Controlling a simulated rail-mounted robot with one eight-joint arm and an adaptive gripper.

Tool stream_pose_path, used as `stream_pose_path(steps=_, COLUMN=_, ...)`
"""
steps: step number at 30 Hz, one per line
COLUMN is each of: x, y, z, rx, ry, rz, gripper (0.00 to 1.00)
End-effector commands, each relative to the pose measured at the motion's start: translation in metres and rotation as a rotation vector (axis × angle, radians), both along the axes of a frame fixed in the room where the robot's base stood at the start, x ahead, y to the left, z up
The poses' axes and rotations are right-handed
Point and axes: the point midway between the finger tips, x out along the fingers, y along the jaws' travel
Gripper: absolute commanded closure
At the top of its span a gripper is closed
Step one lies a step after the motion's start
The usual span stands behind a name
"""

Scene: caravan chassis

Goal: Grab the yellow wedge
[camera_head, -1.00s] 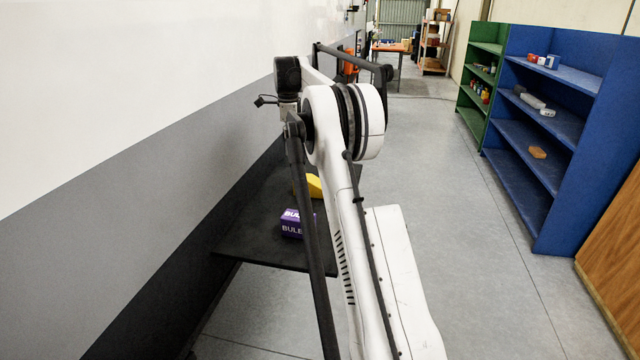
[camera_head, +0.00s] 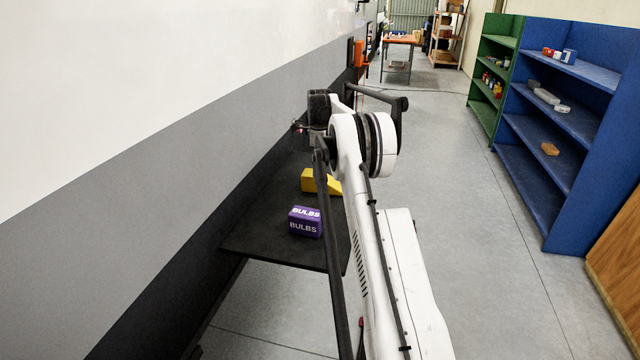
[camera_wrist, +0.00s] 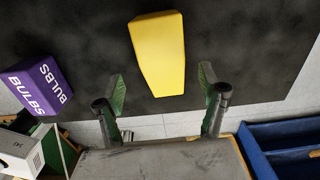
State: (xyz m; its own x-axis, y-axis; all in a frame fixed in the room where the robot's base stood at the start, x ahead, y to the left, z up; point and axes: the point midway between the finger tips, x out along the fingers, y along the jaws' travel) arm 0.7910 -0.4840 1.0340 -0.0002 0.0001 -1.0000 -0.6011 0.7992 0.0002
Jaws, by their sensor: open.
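The yellow wedge (camera_head: 315,181) lies on a dark shelf (camera_head: 270,238) against the wall, partly hidden by my arm in the head view. In the wrist view the yellow wedge (camera_wrist: 158,52) is at top centre, its narrower end toward my gripper (camera_wrist: 162,88). My gripper is open and empty, its two green-padded fingers apart on either side of the wedge's near end in the picture. The fingers do not visibly touch it; I cannot tell the height gap. In the head view my gripper's fingers are not clearly visible.
A purple bulbs box (camera_head: 305,222) stands on the shelf in front of the wedge; in the wrist view it (camera_wrist: 40,85) is at the left. A blue shelf unit (camera_head: 560,130) and a green one (camera_head: 490,75) stand across the open floor. The wall borders the dark shelf.

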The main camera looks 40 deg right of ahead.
Motion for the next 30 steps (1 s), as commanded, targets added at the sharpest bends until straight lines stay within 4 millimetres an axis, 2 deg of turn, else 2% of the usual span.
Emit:
stream_pose_path(steps=7, x=0.001, y=-0.001, z=-0.013, rx=0.000, ry=0.000, rz=0.000, gripper=0.27)
stream_pose_path(steps=16, x=0.002, y=-0.003, z=-0.051, rx=0.000, ry=0.000, rz=0.000, gripper=0.27)
stream_pose_path(steps=23, x=0.002, y=-0.003, z=-0.056, rx=0.000, ry=0.000, rz=0.001, gripper=0.27)
stream_pose_path(steps=25, x=0.002, y=-0.003, z=-0.056, rx=0.000, ry=0.000, rz=0.001, gripper=0.32)
stream_pose_path(steps=30, x=0.002, y=-0.003, z=-0.056, rx=0.000, ry=0.000, rz=0.001, gripper=0.55)
